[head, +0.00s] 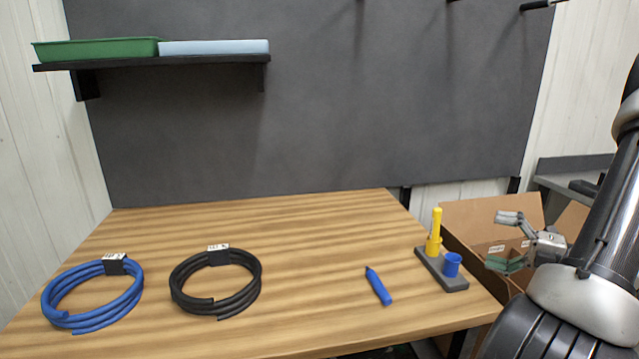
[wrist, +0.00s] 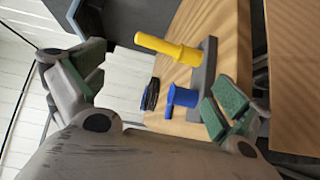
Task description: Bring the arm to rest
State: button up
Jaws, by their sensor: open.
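My gripper (head: 506,240) is at the right side of the head view, open and empty, to the right of the table's right edge and in front of a cardboard box. In the wrist view its two green-padded fingers (wrist: 158,88) are spread wide with nothing between the pads. My arm comes down from the upper right of the head view.

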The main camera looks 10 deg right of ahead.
jog(key=s+a+r+n+g+h, duration=0.2)
jog(key=s+a+r+n+g, duration=0.2)
jog(key=a+n+g, duration=0.5)
jog(key=s+a+r+n+g+h, duration=0.2)
jog(key=s+a+r+n, duration=0.35)
jog(key=n, duration=0.75)
jog(key=s+r+n+t+h, duration=0.1)
jog(key=n+h, duration=0.3)
jog(key=n, duration=0.7)
jog(key=s+r+n+t+h, duration=0.2)
jog(key=s+r+n+h, duration=0.1)
jog(key=n, duration=0.8)
jog(key=shift+s+a+r+n+h, duration=0.3)
jog(key=shift+a+r+h, duration=0.1)
jog(key=shift+r+h, duration=0.45)
